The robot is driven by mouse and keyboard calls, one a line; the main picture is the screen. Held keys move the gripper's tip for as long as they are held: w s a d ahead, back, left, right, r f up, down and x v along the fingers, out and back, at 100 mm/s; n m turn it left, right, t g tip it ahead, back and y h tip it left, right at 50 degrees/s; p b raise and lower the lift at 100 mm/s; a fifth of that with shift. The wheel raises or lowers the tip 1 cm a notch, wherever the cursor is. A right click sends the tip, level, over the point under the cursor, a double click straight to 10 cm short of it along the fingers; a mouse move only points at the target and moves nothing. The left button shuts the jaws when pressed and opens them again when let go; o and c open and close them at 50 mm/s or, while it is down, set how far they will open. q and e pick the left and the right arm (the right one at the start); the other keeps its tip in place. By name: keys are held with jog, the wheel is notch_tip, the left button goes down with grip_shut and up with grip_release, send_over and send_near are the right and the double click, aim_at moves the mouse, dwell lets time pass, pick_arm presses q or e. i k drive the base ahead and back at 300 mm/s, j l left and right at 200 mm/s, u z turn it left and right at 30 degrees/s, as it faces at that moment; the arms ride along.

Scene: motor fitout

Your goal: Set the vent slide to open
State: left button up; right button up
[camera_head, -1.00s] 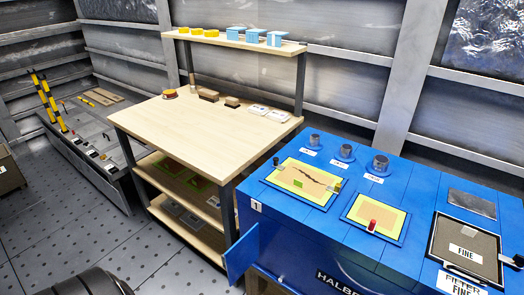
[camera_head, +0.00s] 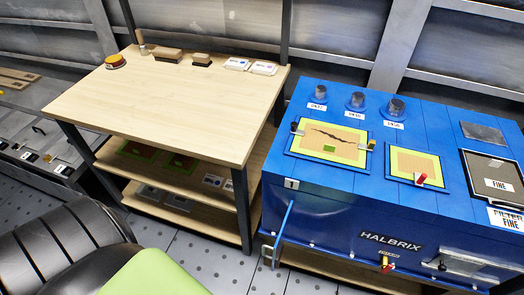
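The blue machine (camera_head: 330,215), marked HALBRIX, stands at the right. On its lower front is a small red-and-yellow fitting (camera_head: 387,263) under a small yellow label (camera_head: 388,253). To its right is a silvery panel (camera_head: 465,264) with a dark part at its left. I cannot tell which part is the vent slide, and no open or closed marking is readable. At the machine's left end a thin blue door (camera_head: 283,232) stands swung out. Neither of my grippers is in view.
A wooden workbench (camera_head: 165,105) with lower shelves stands left of the machine, holding brushes and white cards. The machine top carries two yellow-green framed panels (camera_head: 330,139), grey knobs (camera_head: 396,106) and a FINE filter panel (camera_head: 492,178). Grey floor (camera_head: 190,245) shows between a dark ribbed shape and the bench.

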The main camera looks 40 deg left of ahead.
aim_at(444, 263)
jog(key=j+z, duration=0.1)
jog(key=j, duration=0.3)
jog(key=k+j+z, duration=0.1)
jog(key=j, duration=0.25)
jog(key=k+j+z, duration=0.1)
jog(key=j, duration=0.3)
jog(key=k+j+z, duration=0.1)
jog(key=j, duration=0.25)
